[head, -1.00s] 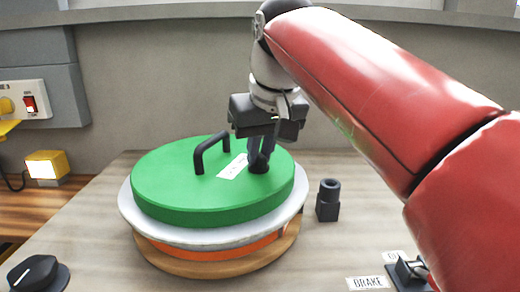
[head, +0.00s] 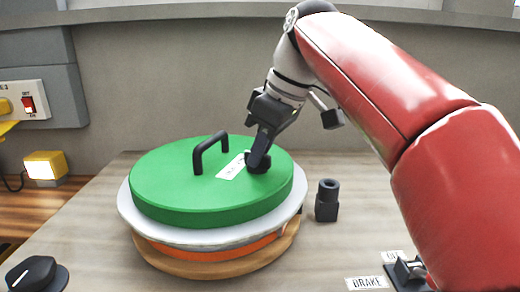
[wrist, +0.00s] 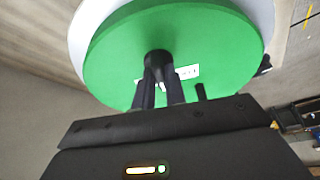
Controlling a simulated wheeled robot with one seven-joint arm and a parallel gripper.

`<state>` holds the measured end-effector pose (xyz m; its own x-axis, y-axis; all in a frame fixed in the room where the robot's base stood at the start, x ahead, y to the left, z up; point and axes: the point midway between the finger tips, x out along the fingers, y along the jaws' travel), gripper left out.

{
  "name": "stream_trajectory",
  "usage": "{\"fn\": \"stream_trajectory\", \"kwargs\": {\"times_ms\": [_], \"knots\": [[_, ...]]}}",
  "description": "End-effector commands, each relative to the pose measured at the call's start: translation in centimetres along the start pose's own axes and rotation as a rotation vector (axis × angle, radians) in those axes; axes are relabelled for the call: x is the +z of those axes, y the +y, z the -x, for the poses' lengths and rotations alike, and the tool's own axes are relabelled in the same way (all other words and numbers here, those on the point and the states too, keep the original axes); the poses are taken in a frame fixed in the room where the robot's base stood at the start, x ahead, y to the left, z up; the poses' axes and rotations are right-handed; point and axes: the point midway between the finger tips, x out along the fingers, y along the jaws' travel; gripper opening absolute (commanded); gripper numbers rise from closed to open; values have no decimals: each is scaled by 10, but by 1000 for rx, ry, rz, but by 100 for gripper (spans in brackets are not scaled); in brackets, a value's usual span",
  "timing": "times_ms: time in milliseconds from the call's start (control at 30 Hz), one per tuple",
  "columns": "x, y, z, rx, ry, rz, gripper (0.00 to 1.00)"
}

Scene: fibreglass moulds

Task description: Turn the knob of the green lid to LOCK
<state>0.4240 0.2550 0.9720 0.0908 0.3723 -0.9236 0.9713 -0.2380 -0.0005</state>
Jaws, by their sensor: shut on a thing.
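The green lid (head: 180,185) lies on a round white-rimmed mould with an orange band, and it fills the top of the wrist view (wrist: 205,60). A black arch handle (head: 209,154) stands on the lid. A white label (head: 232,167) lies beside the knob; its text is too small to read. The small black knob (wrist: 158,58) is on the lid's right part. My gripper (head: 258,158) reaches down from the upper right, shut on the knob. The fingers partly hide the knob, so I cannot tell which way it points.
A black socketed block (head: 327,202) stands right of the mould. A BRAKE label (head: 367,283) and a switch (head: 408,270) are at front right. A black dial (head: 36,274) is at front left, and a lit yellow box (head: 45,166) at left.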

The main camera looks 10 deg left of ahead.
Motion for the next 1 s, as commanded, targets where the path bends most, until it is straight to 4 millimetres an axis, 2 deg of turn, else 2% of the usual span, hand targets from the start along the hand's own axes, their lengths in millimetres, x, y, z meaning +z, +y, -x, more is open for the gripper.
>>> {"fn": "stream_trajectory", "kwargs": {"times_ms": [600, 1000], "knots": [[-1, 4, 0, -206, 1, 496, 0], [-1, 4, 0, -267, -1, 646, 0]]}}
